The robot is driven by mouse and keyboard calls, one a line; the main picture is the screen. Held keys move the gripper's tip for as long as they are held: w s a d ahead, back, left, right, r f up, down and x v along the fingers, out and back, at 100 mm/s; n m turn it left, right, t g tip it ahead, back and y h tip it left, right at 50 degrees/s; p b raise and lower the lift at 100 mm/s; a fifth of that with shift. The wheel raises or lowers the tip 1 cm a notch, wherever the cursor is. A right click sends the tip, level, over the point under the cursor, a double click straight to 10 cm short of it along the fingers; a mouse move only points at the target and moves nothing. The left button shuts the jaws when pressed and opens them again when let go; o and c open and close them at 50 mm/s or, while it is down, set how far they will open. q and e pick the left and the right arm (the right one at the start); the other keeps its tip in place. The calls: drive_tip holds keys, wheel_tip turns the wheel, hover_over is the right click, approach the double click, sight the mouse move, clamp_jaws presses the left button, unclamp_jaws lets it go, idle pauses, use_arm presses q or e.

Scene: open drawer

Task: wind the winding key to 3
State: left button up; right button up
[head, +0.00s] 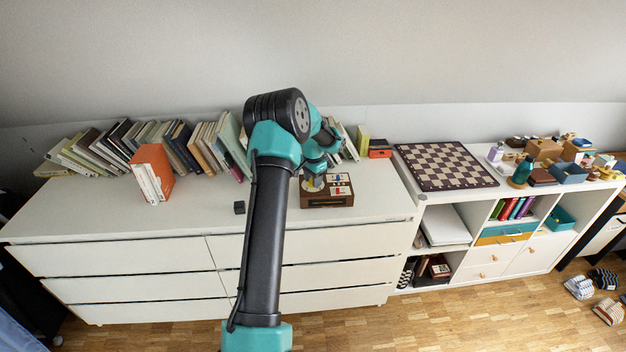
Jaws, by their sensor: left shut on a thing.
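A small brown wooden box (328,201) stands on the white dresser. Its top has a round dial (311,185) with coloured sectors on the left and white panels with red and blue marks (339,185) on the right. My left gripper (315,173) points down over the dial and is shut on the winding key there. The key itself is hidden by the gripper, and the dial's figures are too small to read. My right gripper is not in view.
The white dresser top (200,215) has free room left of my arm, around a small dark cube (239,207). A row of books and an orange file box (152,171) stand behind. A chessboard (446,166) lies at the right.

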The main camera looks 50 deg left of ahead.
use_arm(q)
drive_tip(key=m, duration=0.4)
drive_tip(key=shift+m, duration=0.3)
drive_tip(key=m, duration=0.3)
drive_tip(key=shift+m, duration=0.4)
drive_tip(key=m, duration=2.1)
drive_tip(key=o, duration=0.9)
